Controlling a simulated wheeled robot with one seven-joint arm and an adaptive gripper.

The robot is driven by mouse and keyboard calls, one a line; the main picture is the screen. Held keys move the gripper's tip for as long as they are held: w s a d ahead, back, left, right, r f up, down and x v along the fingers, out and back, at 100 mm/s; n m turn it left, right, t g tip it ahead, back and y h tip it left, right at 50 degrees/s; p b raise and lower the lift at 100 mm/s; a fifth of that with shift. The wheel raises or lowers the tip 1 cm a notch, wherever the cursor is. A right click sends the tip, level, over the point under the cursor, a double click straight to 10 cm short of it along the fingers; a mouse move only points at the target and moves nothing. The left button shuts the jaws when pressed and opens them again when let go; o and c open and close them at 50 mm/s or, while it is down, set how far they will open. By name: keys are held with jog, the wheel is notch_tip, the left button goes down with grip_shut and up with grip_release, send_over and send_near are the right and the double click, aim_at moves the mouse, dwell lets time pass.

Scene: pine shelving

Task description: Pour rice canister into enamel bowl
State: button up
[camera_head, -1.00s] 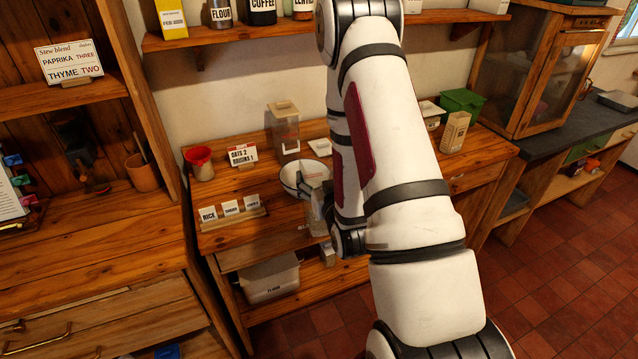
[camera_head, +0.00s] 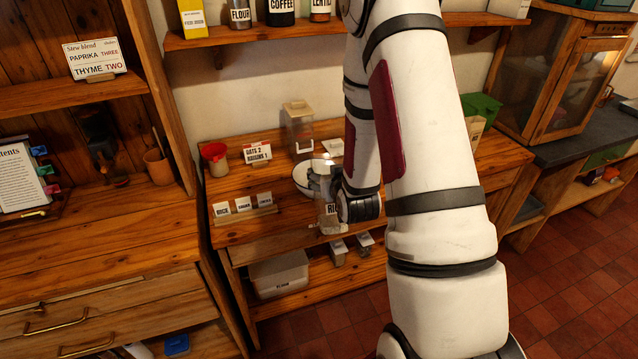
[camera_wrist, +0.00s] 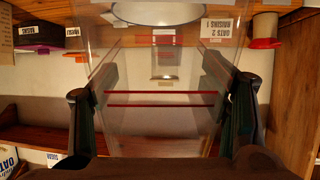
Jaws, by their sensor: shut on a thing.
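The rice canister (camera_head: 329,222) is clear, with a label whose visible letters read "RI". It is in front of the enamel bowl, at the worktable's front edge. My gripper (camera_wrist: 160,105) is shut on it; in the wrist view, a finger presses each side of the clear canister (camera_wrist: 160,125), which has two red lines. My arm partly covers it in the head view, and I cannot tell how much rice is inside. The white enamel bowl (camera_head: 303,186) has a dark rim and sits on the worktable, just behind the canister. Its pale round shape shows at the wrist view's top edge (camera_wrist: 160,13).
An "OATS 2 RAISINS 1" card (camera_head: 257,152), a red-topped container (camera_head: 216,160) and a label rack (camera_head: 246,215) are to the left. A wall shelf (camera_head: 262,36) runs above.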

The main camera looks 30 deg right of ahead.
jog(key=shift+r+g+p, duration=0.1)
jog(key=shift+g+p, duration=0.25)
jog(key=shift+g, duration=0.05)
jog(key=shift+s+g+y, duration=0.1)
jog(key=shift+g+y, duration=0.2)
jog(key=shift+g, duration=0.1)
jog(key=shift+f, duration=0.2)
jog(key=shift+w+f+g, duration=0.25)
jog(key=shift+g, duration=0.35)
jog(key=shift+w+d+f+g+y, duration=0.15)
jog(key=shift+w+f+g+y, duration=0.2)
jog(key=shift+g+y, duration=0.25)
